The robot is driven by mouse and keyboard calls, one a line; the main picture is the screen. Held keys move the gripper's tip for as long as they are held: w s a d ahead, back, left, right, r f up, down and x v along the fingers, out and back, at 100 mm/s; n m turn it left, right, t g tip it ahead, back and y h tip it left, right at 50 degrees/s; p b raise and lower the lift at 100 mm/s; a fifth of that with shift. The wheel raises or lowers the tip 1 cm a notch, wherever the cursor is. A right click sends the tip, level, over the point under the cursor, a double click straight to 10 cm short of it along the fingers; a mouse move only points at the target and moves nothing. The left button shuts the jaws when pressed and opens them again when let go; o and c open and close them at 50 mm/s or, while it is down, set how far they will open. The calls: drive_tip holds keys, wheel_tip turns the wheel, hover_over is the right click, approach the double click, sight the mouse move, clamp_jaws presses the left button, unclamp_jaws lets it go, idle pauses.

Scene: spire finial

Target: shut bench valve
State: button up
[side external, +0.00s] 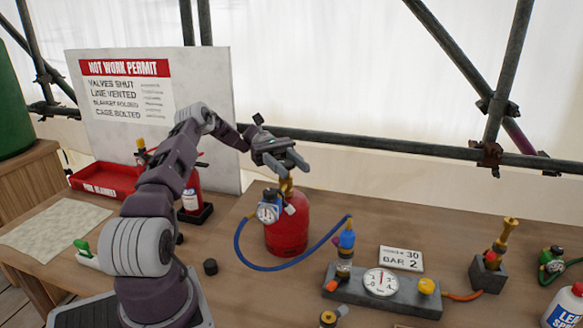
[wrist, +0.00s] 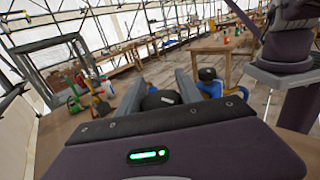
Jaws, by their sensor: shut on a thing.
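The red gas cylinder (side external: 286,232) stands upright on the bench, with a brass valve (side external: 286,187) on its top and a round gauge (side external: 267,214) at its left. My gripper (side external: 291,168) is directly above this valve, pointing down, with its fingers closed around its top. In the wrist view a dark round knob (wrist: 160,99) sits between the two grey fingers; they hide its sides. A blue-bodied valve (side external: 346,240) stands on a grey block (side external: 400,296) to the right, apart from my gripper. The frames do not show which valve is the bench valve.
A blue hose (side external: 252,258) loops from the gauge side around the cylinder to the blue valve. The block carries a dial gauge (side external: 380,281) and a yellow knob (side external: 427,286). A fire extinguisher (side external: 192,192) and a red tray (side external: 104,181) stand left. Scaffold tubes run behind.

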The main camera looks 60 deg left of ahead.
drive_tip(key=o, duration=1.4)
drive_tip(key=shift+c, duration=0.2)
